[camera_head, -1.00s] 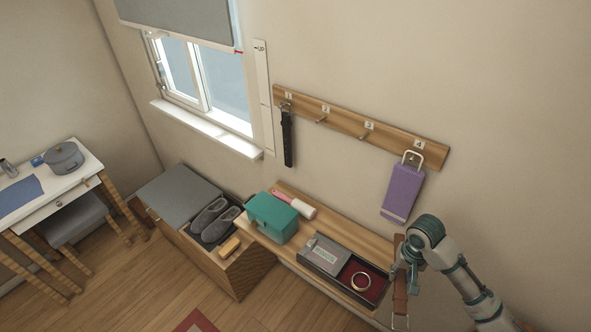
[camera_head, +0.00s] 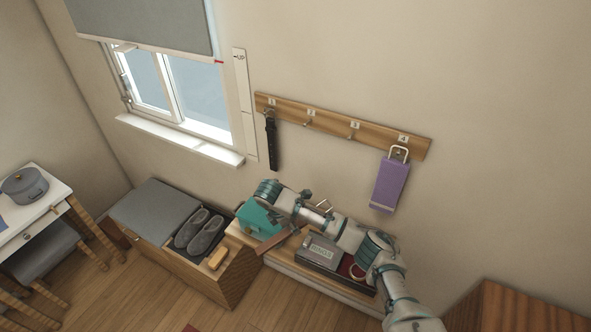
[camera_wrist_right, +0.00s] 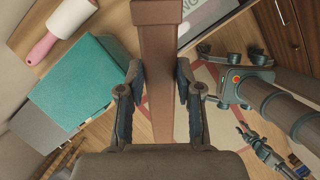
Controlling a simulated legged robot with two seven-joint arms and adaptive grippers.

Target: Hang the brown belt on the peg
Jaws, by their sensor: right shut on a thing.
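The brown belt (camera_head: 276,241) hangs in my right gripper (camera_head: 268,212), above the bench by the teal box. The wrist view shows my right gripper (camera_wrist_right: 160,90) shut on the belt (camera_wrist_right: 160,45), its strap running between the fingers. My arm hides part of the belt in the head view. The wooden peg rail (camera_head: 380,142) is on the wall, with numbered pegs. Peg 2 (camera_head: 308,122) and peg 3 (camera_head: 350,136) are bare. My left gripper is outside the head view; dark jointed parts of mine show at the right of the wrist view.
A black belt (camera_head: 271,145) hangs on the leftmost peg and a purple item (camera_head: 390,184) on the rightmost. A teal box (camera_head: 257,219) and a grey box (camera_head: 320,250) stand on the bench. A pink-handled roller (camera_wrist_right: 62,25) lies by the teal box. Slippers (camera_head: 205,233) sit left.

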